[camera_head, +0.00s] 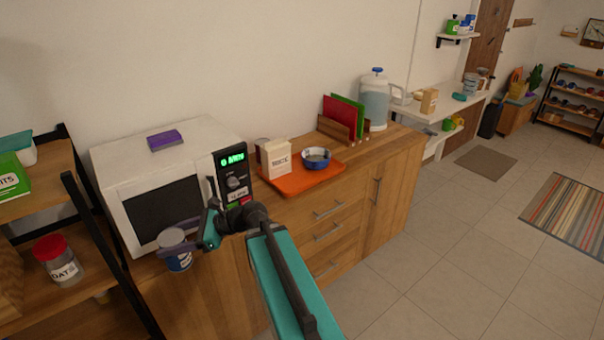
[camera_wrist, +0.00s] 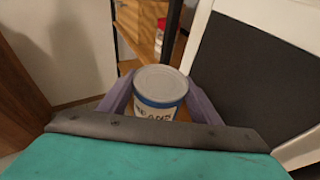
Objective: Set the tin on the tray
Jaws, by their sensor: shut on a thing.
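The tin (camera_head: 174,248) is a small blue and white can with a grey lid, and its label seems to read "BEANS". My gripper (camera_head: 181,245) is shut on it, with purple fingers on either side, in front of the microwave. In the wrist view the tin (camera_wrist: 160,92) sits upright between the fingers (camera_wrist: 160,98). The tray (camera_head: 303,178) is orange and lies on the wooden counter right of the microwave. It bears a white box and a blue bowl. The front strip of the tray is bare.
The white microwave (camera_head: 129,173) stands beside the tray, with a purple box (camera_head: 165,140) on top. A dark-framed shelf (camera_head: 115,262) is at the left with a red-lidded oats jar (camera_head: 60,258). Red and green boards (camera_head: 341,117) and a water dispenser (camera_head: 375,100) stand behind the tray.

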